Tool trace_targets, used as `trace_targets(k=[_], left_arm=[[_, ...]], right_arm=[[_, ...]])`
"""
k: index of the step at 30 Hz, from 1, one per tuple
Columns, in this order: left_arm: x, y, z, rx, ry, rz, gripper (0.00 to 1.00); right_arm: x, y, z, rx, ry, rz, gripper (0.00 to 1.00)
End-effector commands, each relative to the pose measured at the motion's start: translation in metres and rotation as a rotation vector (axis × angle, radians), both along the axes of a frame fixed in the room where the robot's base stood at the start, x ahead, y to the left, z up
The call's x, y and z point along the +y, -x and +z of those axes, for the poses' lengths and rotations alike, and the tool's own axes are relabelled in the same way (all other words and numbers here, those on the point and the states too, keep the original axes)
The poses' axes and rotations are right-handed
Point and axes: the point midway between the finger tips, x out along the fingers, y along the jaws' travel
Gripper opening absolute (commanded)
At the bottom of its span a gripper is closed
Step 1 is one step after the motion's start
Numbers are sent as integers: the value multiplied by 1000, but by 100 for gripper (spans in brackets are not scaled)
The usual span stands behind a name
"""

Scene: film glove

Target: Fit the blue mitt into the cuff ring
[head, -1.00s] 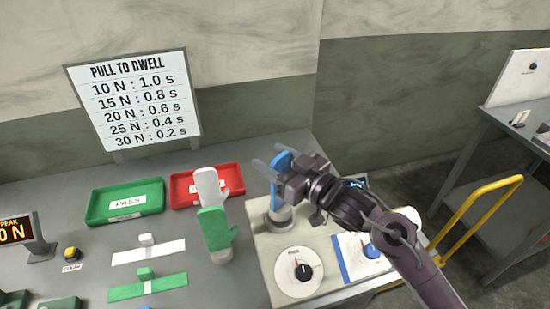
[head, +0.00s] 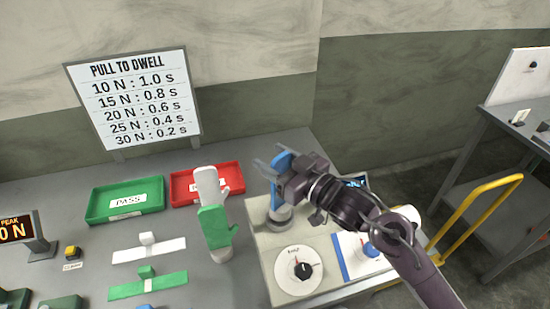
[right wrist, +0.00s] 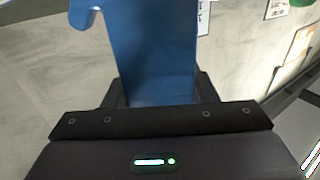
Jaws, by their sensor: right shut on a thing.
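The blue mitt (head: 276,194) stands roughly upright at the grey cuff ring (head: 279,217) on the beige tester. Its lower end meets the ring in the head view; I cannot tell how deep it sits. My right gripper (head: 281,172) is shut on the mitt's upper part, coming from the right and hiding some of it. In the right wrist view the blue mitt (right wrist: 152,55) fills the space between the jaws, its thumb at the upper left. The ring does not show clearly there. My left gripper is not in view.
A white-and-green glove form (head: 212,222) stands left of the tester. A green tray (head: 97,217) and a red tray (head: 241,190) lie behind it. A round dial (head: 285,277) is in front of the ring. A yellow rail (head: 470,204) is at the right.

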Motion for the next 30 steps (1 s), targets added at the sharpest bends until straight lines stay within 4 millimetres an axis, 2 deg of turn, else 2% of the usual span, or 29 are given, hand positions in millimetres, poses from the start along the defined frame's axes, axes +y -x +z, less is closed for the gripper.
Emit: trace_targets(k=[30], left_arm=[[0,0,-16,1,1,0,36]], right_arm=[[0,0,-24,0,-1,0,16]])
